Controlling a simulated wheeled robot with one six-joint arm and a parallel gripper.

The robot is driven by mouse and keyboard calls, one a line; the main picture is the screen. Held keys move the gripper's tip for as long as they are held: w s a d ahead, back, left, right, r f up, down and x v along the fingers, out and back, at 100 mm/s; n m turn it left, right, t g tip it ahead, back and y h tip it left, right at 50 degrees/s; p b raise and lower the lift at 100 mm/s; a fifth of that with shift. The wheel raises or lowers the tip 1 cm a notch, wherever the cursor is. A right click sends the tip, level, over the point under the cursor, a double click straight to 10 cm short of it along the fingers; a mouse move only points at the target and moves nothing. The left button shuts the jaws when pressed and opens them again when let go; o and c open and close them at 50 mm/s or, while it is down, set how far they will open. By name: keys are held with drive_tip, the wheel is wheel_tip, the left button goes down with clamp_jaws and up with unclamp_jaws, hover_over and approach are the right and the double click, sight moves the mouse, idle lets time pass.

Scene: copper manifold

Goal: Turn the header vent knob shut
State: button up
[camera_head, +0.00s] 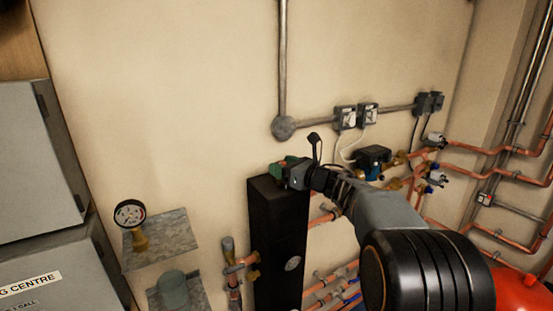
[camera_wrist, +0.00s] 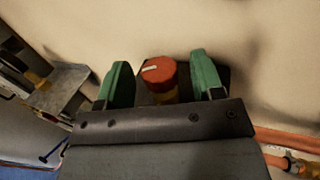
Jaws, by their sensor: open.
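The header vent knob (camera_wrist: 158,72) is red with a pale mark on its top and a yellowish body below it. It shows in the wrist view between the two green fingers of my gripper (camera_wrist: 160,82). There is a gap on each side of the knob, so the fingers look apart from it. In the head view my gripper (camera_head: 282,168) is at the top of the tall black header (camera_head: 279,245). The knob cannot be made out there, as the gripper hides it.
A pressure gauge (camera_head: 130,213) stands on a grey metal shelf (camera_head: 175,235) left of the header. Copper pipes (camera_head: 480,150) and a pump (camera_head: 373,157) lie to the right. Grey sockets (camera_head: 345,117) are on the wall behind.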

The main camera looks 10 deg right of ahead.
drive_tip(key=shift+p+x, duration=0.35)
drive_tip(key=shift+x, duration=1.05)
drive_tip(key=shift+c, duration=0.2)
drive_tip(key=c, duration=0.9)
drive_tip(key=shift+f+b, duration=0.1)
drive_tip(key=shift+b, duration=0.2)
